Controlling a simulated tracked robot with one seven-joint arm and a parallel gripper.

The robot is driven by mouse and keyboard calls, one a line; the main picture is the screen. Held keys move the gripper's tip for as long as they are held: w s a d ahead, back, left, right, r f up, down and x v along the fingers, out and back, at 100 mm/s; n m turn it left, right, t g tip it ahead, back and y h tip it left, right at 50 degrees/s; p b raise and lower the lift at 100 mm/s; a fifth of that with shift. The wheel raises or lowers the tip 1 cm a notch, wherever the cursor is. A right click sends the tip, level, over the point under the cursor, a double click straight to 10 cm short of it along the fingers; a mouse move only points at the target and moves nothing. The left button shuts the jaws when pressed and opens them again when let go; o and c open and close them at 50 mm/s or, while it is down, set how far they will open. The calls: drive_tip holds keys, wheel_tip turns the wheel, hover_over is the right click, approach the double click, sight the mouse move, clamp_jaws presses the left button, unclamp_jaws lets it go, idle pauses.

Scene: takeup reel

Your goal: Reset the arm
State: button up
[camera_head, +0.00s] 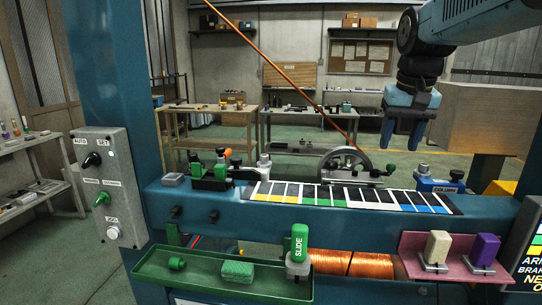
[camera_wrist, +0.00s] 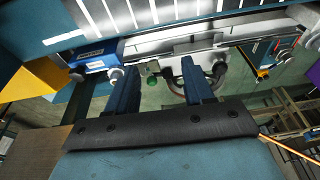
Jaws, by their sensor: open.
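My gripper (camera_head: 407,138) hangs from the blue arm at the upper right of the head view, fingers pointing down. In the wrist view its two blue fingers (camera_wrist: 161,78) stand wide apart with nothing between them. The gripper is open and empty, apart from the machine. The blue machine beam (camera_head: 335,227) runs across below it, with a colour-barred scale strip (camera_head: 335,196) on top. The strip also shows at the top of the wrist view (camera_wrist: 150,14).
A half-round metal wheel (camera_head: 346,167) stands behind the beam, an orange line rising from it. A green tray (camera_head: 215,285), SLIDE handle (camera_head: 299,243) and copper coil (camera_head: 350,263) are in front. A switch panel (camera_head: 107,187) is left.

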drive_tip(key=shift+s+a+f+n+t, duration=0.35)
drive_tip(key=shift+s+a+f+t, duration=0.2)
drive_tip(key=shift+s+f, duration=1.3)
drive_tip(key=shift+s+a+f+n+t, duration=0.45)
drive_tip(key=shift+s+f, duration=0.85)
drive_tip(key=shift+s, duration=1.15)
drive_tip(key=shift+s+a+f+n+t, duration=0.2)
drive_tip(key=shift+s+a+f+t, duration=0.45)
drive_tip(key=shift+s+f, duration=1.2)
